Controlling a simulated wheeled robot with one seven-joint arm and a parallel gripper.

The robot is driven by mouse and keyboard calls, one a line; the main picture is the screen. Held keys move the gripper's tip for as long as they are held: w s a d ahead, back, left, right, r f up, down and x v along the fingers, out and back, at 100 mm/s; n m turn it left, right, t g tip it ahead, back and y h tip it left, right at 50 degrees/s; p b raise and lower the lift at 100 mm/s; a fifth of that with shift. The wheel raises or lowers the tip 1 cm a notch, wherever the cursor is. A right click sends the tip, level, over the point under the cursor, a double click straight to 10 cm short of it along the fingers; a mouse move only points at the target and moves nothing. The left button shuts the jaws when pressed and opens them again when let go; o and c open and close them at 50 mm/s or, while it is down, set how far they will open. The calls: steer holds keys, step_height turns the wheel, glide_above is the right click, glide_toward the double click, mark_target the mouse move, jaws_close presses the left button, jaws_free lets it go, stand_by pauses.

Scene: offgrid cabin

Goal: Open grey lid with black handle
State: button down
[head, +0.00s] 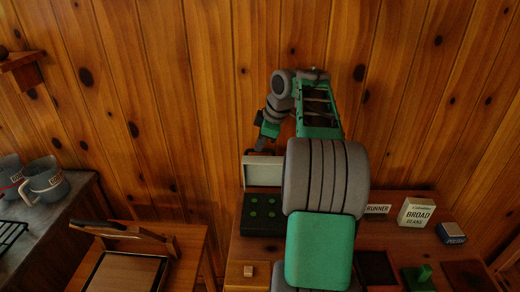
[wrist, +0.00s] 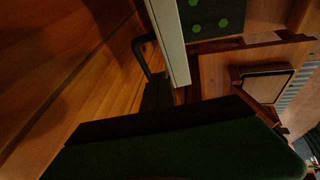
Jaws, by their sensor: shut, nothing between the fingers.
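The grey lid (head: 263,171) stands about upright at the back edge of a black box (head: 262,216) with green dots inside. In the wrist view the lid (wrist: 172,42) shows nearly edge-on, with its black handle (wrist: 146,58) on the wall side. The box interior with green hexagons (wrist: 212,18) shows beside it. My gripper (head: 262,143) is at the top of the lid, on its wall side. In the wrist view my dark fingers (wrist: 158,94) are shut and empty, close to the handle's lower end. I cannot tell whether they touch it.
A wooden plank wall (head: 160,100) rises close behind the lid. Seed packets (head: 416,212) and a small blue box (head: 451,233) stand at the right of the bench.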

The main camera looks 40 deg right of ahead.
steer(key=shift+w+d+f, duration=0.8)
steer(key=shift+w+f, duration=0.1)
steer(key=shift+f, duration=0.05)
steer(key=shift+w+p, duration=0.1)
steer(key=shift+p, duration=0.2)
